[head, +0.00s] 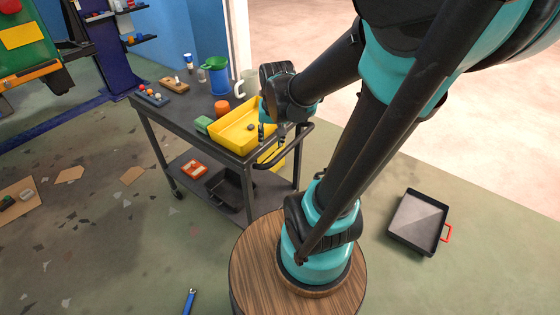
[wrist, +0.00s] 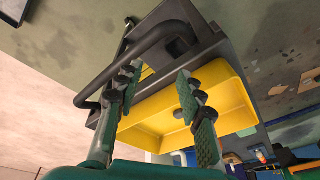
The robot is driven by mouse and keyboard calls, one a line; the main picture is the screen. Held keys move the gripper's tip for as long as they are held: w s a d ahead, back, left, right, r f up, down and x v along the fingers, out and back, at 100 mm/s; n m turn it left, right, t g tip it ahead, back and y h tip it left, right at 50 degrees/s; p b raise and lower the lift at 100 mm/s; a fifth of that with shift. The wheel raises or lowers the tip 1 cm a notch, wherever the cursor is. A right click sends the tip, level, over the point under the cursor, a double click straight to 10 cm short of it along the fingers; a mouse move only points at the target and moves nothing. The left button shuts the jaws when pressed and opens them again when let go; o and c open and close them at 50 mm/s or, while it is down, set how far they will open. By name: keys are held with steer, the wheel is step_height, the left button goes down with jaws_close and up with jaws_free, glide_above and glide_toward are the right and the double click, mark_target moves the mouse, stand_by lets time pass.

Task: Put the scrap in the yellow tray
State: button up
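The yellow tray (head: 229,143) sits on the top of the grey cart, near its right end by the handle. It also shows in the wrist view (wrist: 155,142). A small dark lump (head: 250,127), which looks like the scrap, lies inside the tray on its floor. The wrist view shows a dark lump (wrist: 179,114) there too, beside one finger. My gripper (head: 271,137) is at the tray's right edge, near the cart handle. Its fingers (wrist: 157,85) are apart with nothing between them. Its exact height over the tray rim is hard to tell.
The cart handle (head: 286,146) is close to my fingers. A black pan (head: 419,222) lies on the floor at right.

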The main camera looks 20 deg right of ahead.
steer(key=s+d+f+n+t, duration=0.1)
steer(key=s+f+n, duration=0.2)
steer(key=s, duration=0.4)
steer(key=shift+f, duration=0.8)
steer(key=shift+s, duration=0.1)
